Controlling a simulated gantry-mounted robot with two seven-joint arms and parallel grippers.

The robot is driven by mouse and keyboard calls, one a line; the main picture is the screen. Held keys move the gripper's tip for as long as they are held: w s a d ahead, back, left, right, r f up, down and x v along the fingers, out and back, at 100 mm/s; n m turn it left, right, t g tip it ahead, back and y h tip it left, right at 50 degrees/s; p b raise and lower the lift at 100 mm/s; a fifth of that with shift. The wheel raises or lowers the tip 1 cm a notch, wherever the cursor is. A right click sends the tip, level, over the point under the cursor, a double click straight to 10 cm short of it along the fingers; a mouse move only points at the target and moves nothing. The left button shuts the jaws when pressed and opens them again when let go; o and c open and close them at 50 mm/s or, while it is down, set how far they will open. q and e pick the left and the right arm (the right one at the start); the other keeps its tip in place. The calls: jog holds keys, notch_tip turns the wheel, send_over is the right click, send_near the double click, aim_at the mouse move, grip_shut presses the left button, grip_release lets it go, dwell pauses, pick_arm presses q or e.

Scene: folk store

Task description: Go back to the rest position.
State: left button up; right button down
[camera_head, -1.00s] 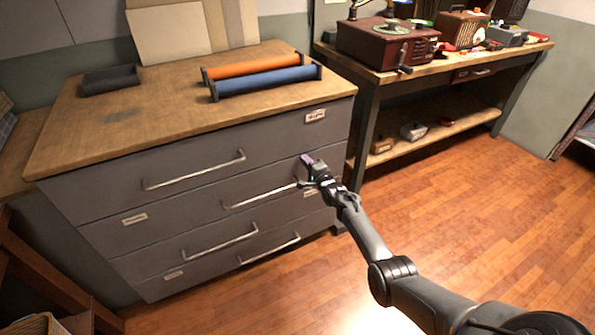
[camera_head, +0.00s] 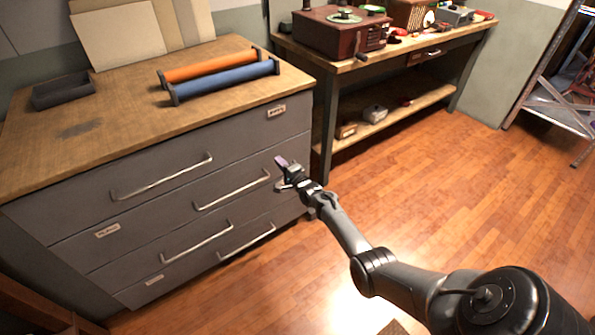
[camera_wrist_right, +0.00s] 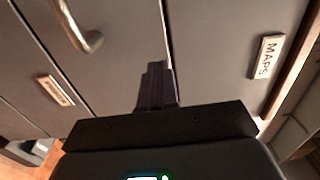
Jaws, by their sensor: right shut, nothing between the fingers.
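My right gripper (camera_head: 283,163) is in front of the grey drawer cabinet (camera_head: 75,232), near its right end and below the upper label. Its fingers are together and hold nothing. In the right wrist view the shut fingers (camera_wrist_right: 156,85) point at the drawer fronts, with a label reading MAPS (camera_wrist_right: 266,56) to the right and a metal handle (camera_wrist_right: 78,24) at the upper left. I cannot tell whether the fingertips touch the cabinet. My left gripper is not in view.
On the cabinet top lie an orange roll (camera_head: 210,66), a blue roll (camera_head: 225,78) and a dark tray (camera_head: 63,92). A workbench (camera_head: 400,60) with a red record player (camera_head: 340,33) stands behind at the right. A metal rack (camera_head: 555,110) is at far right. The wooden floor between is clear.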

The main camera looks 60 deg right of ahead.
jog(key=s+a+f+n+g+y+p, duration=0.1)
jog(key=s+a+f+p, duration=0.2)
jog(key=s, duration=0.4)
jog(key=s+a+f+n+y+p, duration=0.1)
jog(key=s+a+p, duration=0.35)
jog(key=s, duration=0.35)
jog(key=s+a+r+n+g+y+p, duration=0.2)
jog(key=s+a+r+n+p, duration=0.15)
jog(key=a, duration=0.65)
jog(key=s+a+r+n+g+y+p, duration=0.15)
jog(key=s+a+r+n, duration=0.3)
jog(key=a, duration=0.55)
jog(key=s+a+r+n+g+y+p, duration=0.25)
jog(key=s+a+r+n, duration=0.2)
jog(key=a, duration=0.55)
jog(key=s+a+r+n+g+h, duration=0.1)
jog(key=s+a+r+n+g, duration=0.3)
jog(key=s+r+n+g, duration=0.4)
notch_tip(320, 180, up, 37)
jog(key=s+n+t+p, duration=0.1)
jog(key=p, duration=3.7)
jog(key=shift+f+n+t, duration=0.15)
jog(key=shift+n+t, duration=0.2)
jog(key=shift+t, duration=0.05)
